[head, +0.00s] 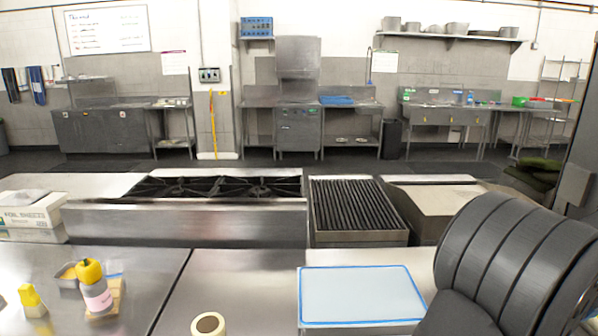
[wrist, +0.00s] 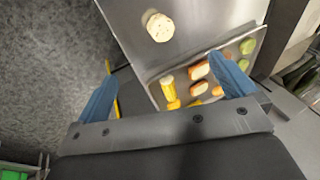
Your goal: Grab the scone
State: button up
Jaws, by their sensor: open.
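In the wrist view a pale, round, speckled piece that looks like the scone (wrist: 160,27) lies on a bare steel counter, near the top of the picture. My gripper (wrist: 164,66) shows there with its two blue fingers wide apart and nothing between them. The scone appears beyond the fingertips, roughly centred between them and not touched. My gripper's fingers do not show in the head view.
A metal tray (wrist: 152,86) with several yellow, orange and green pieces lies beside the scone. A stove (head: 215,187) stands behind.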

jog(key=shift+c, duration=0.4)
jog(key=c, duration=0.5)
jog(key=w+a+f+n+g+h, duration=0.25)
jog(key=w+a+f+h, duration=0.2)
jog(key=a+h, duration=0.3)
jog(key=shift+y, duration=0.45)
jog(key=x, duration=1.7)
jog(key=shift+w+a+f, duration=0.2)
jog(key=shift+a+f, duration=0.1)
jog(key=shift+f, duration=0.05)
